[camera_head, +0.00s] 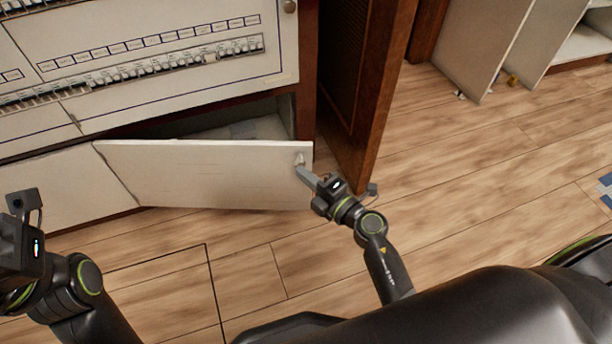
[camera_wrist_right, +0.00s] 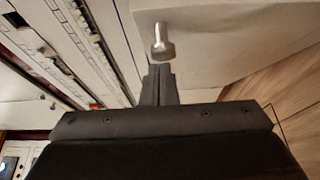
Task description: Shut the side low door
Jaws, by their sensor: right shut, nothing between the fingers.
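The low door (camera_head: 205,174) is a cream panel at the bottom of the breaker cabinet. It stands partly open, its right end swung out and a dark gap above it. A small knob (camera_head: 300,159) sits near its upper right corner; the knob also shows in the right wrist view (camera_wrist_right: 163,42). My right gripper (camera_head: 303,172) is shut and empty, its fingertips at or very near the knob; I cannot tell whether they touch. The closed fingers show in the right wrist view (camera_wrist_right: 159,80) just below the knob. My left gripper (camera_head: 20,207) is at the left edge, its fingers not clearly visible.
The breaker panel (camera_head: 150,95) with rows of switches is above the low door. A tall brown wooden door (camera_head: 378,90) stands open just right of it. More cream panels (camera_head: 482,45) stand at the upper right. The wooden floor (camera_head: 480,200) at the right is mostly clear.

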